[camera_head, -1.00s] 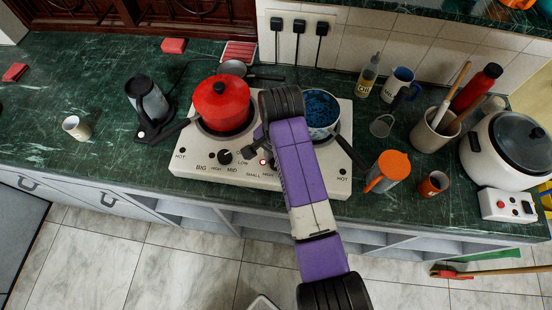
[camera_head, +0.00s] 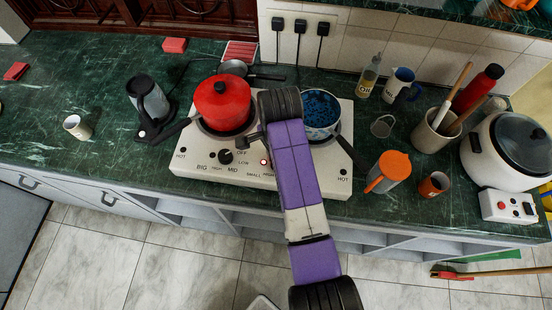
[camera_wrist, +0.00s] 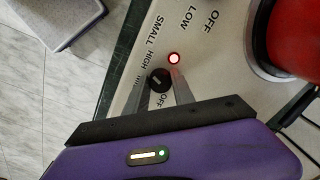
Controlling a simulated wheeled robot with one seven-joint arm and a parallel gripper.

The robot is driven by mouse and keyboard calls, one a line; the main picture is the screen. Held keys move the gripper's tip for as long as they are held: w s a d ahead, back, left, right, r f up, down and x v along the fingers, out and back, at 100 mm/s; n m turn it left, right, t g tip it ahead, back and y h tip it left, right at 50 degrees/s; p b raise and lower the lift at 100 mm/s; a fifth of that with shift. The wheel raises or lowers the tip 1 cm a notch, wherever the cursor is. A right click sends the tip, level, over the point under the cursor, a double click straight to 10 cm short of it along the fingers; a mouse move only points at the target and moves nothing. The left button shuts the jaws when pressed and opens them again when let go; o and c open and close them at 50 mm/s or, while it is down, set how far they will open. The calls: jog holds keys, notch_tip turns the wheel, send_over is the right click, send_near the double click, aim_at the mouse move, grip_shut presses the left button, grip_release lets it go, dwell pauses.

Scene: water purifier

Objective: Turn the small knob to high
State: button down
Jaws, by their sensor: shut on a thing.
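The small knob (camera_wrist: 158,82) is a round black dial with a pale pointer mark on the white panel of the stove (camera_head: 190,168). In the wrist view my gripper (camera_wrist: 157,77) has one finger on each side of it and is shut on it. Labels SMALL, HIGH and OFF are printed around it. A lit red light (camera_wrist: 174,58) is beside the knob; it also shows in the head view (camera_head: 263,161). In the head view my arm hides the small knob and my fingers. The exact pointer setting is too small to tell.
The big knob (camera_head: 225,157) is left of the red light. A red pot (camera_head: 222,105) and a blue-filled pot (camera_head: 321,112) stand on the burners. The counter's front edge runs below the stove.

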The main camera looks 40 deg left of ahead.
jog(key=shift+w+r, duration=0.1)
jog(key=c, duration=1.1)
grip_release()
jog(key=shift+o, duration=0.2)
jog(key=r, duration=0.4)
jog(key=r+b, duration=0.1)
jog(key=r, duration=0.2)
jog(key=shift+d+r, duration=0.2)
jog(key=shift+r, duration=0.15)
